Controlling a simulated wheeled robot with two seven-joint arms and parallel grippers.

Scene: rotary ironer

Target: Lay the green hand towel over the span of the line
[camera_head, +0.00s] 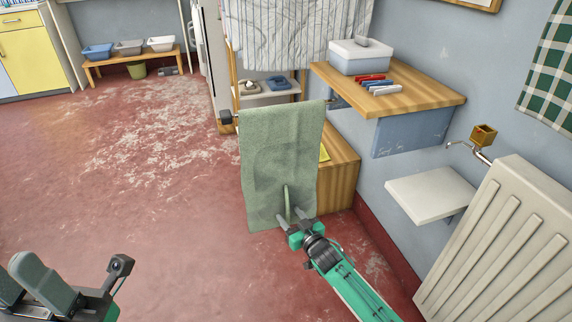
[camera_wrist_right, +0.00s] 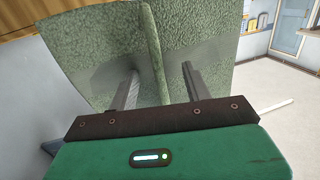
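The green hand towel (camera_head: 282,155) hangs over the line, whose near end shows at a dark end piece (camera_head: 227,118) left of the towel. The towel hides most of the line and hangs well below it. My right gripper (camera_head: 290,217) is at the towel's lower edge, its fingers apart on either side of a raised fold. In the right wrist view the fold of the towel (camera_wrist_right: 151,45) stands between the two spread fingers (camera_wrist_right: 160,80).
A wooden wall shelf (camera_head: 430,100) holds a lidded box (camera_head: 360,58) and several pegs. A wooden cabinet (camera_head: 338,180) stands behind the towel. A white radiator (camera_head: 510,240) and small white shelf (camera_head: 430,195) are at right. The red floor at left is clear.

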